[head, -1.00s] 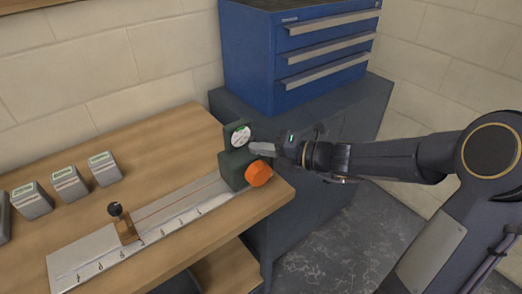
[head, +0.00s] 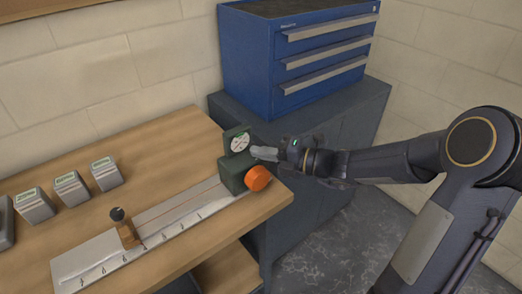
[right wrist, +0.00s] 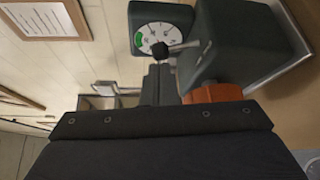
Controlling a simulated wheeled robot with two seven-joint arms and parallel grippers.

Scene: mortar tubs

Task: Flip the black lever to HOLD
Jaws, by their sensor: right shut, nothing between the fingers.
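A dark green housing (head: 236,174) stands at the right end of a ruled metal rail, with an orange knob (head: 258,178) on its front. Above it is a round white dial plate (head: 239,143), which also shows in the right wrist view (right wrist: 150,37) with a green sector at its left. A black ball-ended lever (right wrist: 160,48) stands in front of the dial's lower right; its lettering is too small to read. My right gripper (head: 253,153) is shut and empty beside the dial. In the right wrist view its fingertips (right wrist: 159,66) are just below the lever's ball; contact is unclear. My left gripper is out of view.
The rail (head: 170,222) carries a brass slider (head: 126,232) with a black knob. Several grey boxes (head: 72,189) stand on the wooden bench (head: 165,140) at left. A blue drawer cabinet (head: 290,55) sits on a dark grey cupboard (head: 300,115) behind my right arm.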

